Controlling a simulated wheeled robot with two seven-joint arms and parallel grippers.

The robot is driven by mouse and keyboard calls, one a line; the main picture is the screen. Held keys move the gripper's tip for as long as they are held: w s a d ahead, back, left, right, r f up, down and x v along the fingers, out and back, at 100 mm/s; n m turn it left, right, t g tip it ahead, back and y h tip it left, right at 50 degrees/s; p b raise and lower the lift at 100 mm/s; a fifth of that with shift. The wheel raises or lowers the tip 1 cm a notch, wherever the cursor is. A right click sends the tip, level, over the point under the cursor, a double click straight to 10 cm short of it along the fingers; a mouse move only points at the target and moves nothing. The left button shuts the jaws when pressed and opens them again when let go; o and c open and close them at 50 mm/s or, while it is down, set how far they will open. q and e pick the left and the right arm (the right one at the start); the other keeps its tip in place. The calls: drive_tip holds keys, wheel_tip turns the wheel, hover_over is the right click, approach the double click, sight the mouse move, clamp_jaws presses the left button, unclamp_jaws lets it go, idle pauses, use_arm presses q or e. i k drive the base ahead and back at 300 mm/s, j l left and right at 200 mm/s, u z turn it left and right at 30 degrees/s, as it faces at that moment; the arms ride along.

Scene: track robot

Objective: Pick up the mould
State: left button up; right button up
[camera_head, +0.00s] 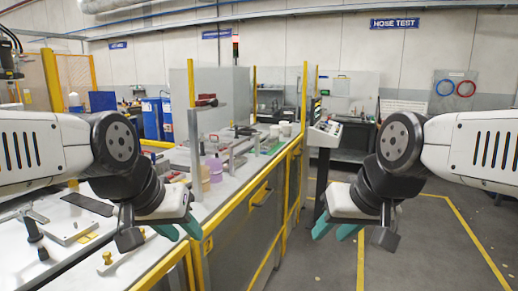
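I cannot tell for sure which thing is the mould. A pale flat block (68,232) with a dark fitting lies on the white workbench (62,268) at the lower left and may be it. My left gripper (180,230) hangs over the bench's near right edge, right of that block, with its teal fingers apart and nothing visible between them. My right gripper (335,230) is over the grey floor, right of the bench, also with its fingers apart and empty. My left forearm hides part of the bench behind it.
A yellow-framed bench (248,205) runs away from me in the middle, carrying a purple container (214,168) and metal fixtures. Blue cylinders (152,118) stand behind at left. The floor (430,245) at right is open, with yellow lines.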

sight(264, 147)
drive_tip(key=i+l+u, duration=0.1)
drive_tip(key=u, duration=1.4)
drive_tip(key=i+l, duration=0.15)
drive_tip(key=l, duration=0.4)
drive_tip(key=i+l, duration=0.2)
drive_tip(key=l, duration=0.4)
drive_tip(key=i+l, duration=0.15)
drive_tip(key=l, duration=0.4)
drive_tip(key=i+l, duration=0.15)
drive_tip(key=l, duration=0.45)
drive_tip(key=i+l, duration=0.15)
drive_tip(key=l, duration=0.4)
drive_tip(key=i+l, duration=0.2)
drive_tip(key=l, duration=0.35)
drive_tip(key=i+l, duration=0.15)
drive_tip(key=l, duration=0.45)
drive_tip(key=i+l+u, duration=0.1)
drive_tip(key=l, duration=0.45)
drive_tip(key=i, duration=0.05)
